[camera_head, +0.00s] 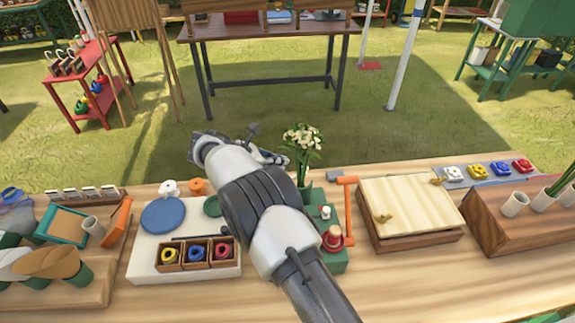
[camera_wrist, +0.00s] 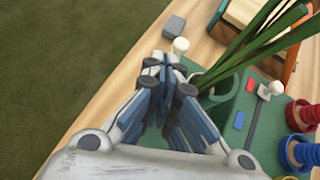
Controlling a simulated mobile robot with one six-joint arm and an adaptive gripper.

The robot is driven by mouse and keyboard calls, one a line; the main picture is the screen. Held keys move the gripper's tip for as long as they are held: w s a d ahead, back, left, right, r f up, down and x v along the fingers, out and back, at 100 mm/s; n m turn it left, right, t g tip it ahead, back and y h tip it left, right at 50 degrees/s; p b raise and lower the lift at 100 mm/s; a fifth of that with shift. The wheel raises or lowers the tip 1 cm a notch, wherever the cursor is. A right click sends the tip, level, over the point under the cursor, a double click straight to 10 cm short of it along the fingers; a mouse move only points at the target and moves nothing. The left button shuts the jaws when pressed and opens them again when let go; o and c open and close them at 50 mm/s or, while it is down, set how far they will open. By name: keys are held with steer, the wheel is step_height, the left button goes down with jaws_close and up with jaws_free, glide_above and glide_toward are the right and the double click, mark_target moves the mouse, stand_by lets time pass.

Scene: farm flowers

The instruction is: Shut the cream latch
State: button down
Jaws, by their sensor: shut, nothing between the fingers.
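My gripper (camera_wrist: 165,65) is shut and empty, its fingertips close to a cream round knob (camera_wrist: 180,45) at the far end of a green board (camera_wrist: 215,125). I cannot tell if they touch. A second cream knob (camera_wrist: 270,90) stands on the board beside a red mark (camera_wrist: 250,84) and a blue mark (camera_wrist: 239,120); it also shows in the head view (camera_head: 326,212). I cannot tell for sure which cream piece is the latch, or whether it is open. In the head view my gripper (camera_head: 276,158) is left of the flower vase, and my arm hides part of the board.
A green vase with white flowers (camera_head: 302,138) stands close by my gripper; its stems (camera_wrist: 250,50) lean across the wrist view. An orange handle (camera_head: 349,210) and a lidded wooden box (camera_head: 410,205) are to the right. Red and blue spools (camera_wrist: 302,118) are near the board's end.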

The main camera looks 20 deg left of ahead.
steer(key=v, duration=0.7)
steer(key=shift+s+a, duration=0.1)
